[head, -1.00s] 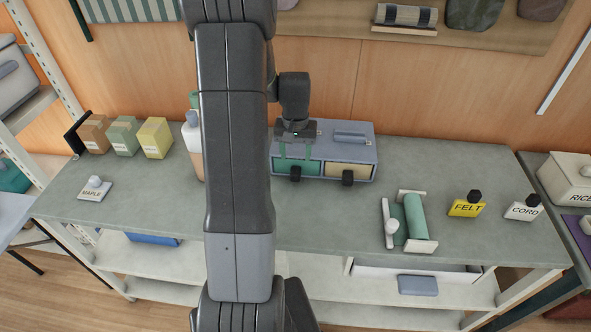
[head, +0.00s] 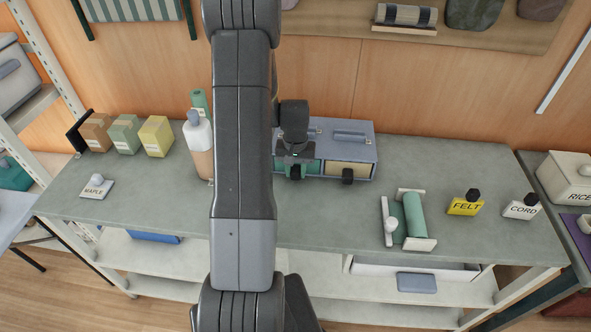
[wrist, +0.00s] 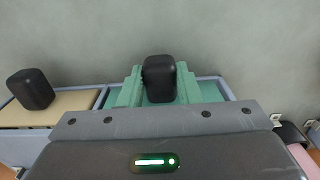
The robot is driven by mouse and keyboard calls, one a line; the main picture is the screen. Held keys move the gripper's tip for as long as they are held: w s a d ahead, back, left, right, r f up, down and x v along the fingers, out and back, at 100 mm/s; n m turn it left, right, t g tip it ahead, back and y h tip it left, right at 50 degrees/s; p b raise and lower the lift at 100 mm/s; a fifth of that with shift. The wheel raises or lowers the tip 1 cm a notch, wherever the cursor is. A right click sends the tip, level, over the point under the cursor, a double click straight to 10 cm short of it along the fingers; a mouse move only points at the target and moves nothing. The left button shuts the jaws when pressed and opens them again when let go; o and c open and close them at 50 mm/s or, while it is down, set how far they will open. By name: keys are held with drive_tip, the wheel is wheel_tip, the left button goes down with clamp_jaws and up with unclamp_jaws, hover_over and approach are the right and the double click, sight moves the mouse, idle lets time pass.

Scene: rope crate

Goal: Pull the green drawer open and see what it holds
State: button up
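The blue-grey drawer box (head: 364,133) stands at the back of the workbench. Its left drawer has a green front (head: 313,167), also in the wrist view (wrist: 208,93), and looks shut. A black knob (wrist: 158,78) sticks out of that front; it shows in the head view (head: 296,173) just below my gripper (head: 296,158). In the wrist view, the two green fingers of my gripper (wrist: 160,72) stand spread on either side of the knob. I cannot tell whether they touch it. The drawer's inside is hidden.
The cream drawer (head: 347,169) with its own black knob is beside the green one. A pump bottle (head: 199,145) stands left of the box, partly behind my arm. A green roll on a stand (head: 414,215) is at the front right. Bench surface before the drawers is clear.

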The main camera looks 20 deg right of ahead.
clamp_jaws()
drive_tip(key=s+a+b, duration=0.1)
drive_tip(key=s+a, duration=0.1)
drive_tip(key=s, duration=0.1)
drive_tip(key=s+a+b, duration=0.1)
drive_tip(key=s, duration=0.3)
drive_tip(key=s+a+b, duration=0.2)
drive_tip(key=s, duration=0.2)
drive_tip(key=shift+s+a, duration=0.25)
drive_tip(key=shift+a, duration=0.05)
drive_tip(key=o, duration=0.6)
unclamp_jaws()
drive_tip(key=shift+r, duration=0.1)
wheel_tip(320, 180, up, 14)
drive_tip(key=shift+f, duration=0.25)
